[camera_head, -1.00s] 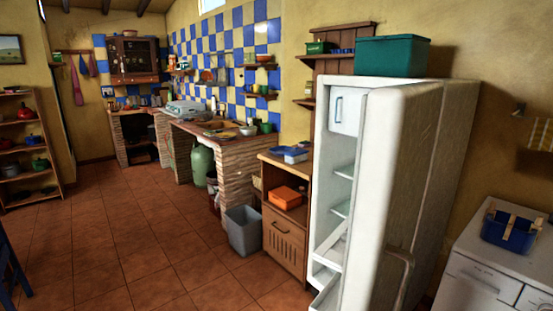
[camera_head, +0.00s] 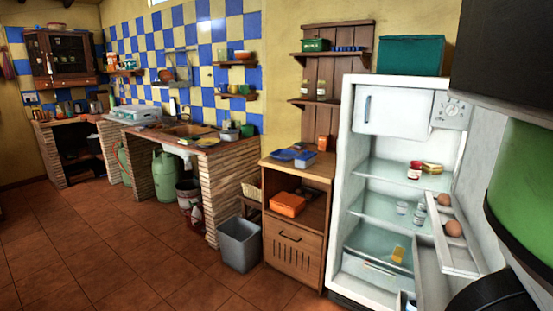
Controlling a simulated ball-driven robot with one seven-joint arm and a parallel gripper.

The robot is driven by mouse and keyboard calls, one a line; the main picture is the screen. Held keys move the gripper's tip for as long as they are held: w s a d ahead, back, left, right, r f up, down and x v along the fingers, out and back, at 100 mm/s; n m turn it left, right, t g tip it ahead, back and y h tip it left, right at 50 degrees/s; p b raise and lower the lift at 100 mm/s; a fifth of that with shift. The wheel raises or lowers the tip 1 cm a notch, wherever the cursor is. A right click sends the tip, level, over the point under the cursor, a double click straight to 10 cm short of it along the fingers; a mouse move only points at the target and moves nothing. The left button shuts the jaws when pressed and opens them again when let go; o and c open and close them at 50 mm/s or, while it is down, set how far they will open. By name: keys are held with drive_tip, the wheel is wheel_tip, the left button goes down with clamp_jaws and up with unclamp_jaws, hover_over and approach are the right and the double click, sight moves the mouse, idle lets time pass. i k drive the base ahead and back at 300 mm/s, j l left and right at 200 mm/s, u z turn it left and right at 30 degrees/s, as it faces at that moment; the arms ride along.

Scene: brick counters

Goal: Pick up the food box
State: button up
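I cannot tell for certain which thing is the food box. An orange box (camera_head: 287,204) sits on the open shelf of the wooden cabinet. A blue container (camera_head: 304,159) and a blue tray (camera_head: 284,154) lie on the cabinet's top. A small orange-brown box (camera_head: 323,143) stands behind them. Inside the open fridge, red and yellow items (camera_head: 424,168) sit on the upper shelf, and a small yellow item (camera_head: 398,254) shows near the bottom. Large green and black parts, likely my arm, fill the right edge. My gripper's fingers do not show.
The white fridge (camera_head: 385,83) stands open at the right, its door shelves (camera_head: 462,245) holding eggs. The wooden cabinet (camera_head: 290,253) and a grey bin (camera_head: 239,243) stand left of it. A brick counter (camera_head: 230,176) runs along the wall. The tiled floor (camera_head: 120,260) is clear.

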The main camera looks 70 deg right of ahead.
sight(303, 165)
drive_tip(key=i+z, duration=0.15)
drive_tip(key=i, duration=0.35)
drive_tip(key=i+j+z, duration=0.15)
drive_tip(key=i, duration=0.35)
drive_tip(key=i+j+z, duration=0.15)
drive_tip(key=i, duration=0.35)
drive_tip(key=z, duration=2.2)
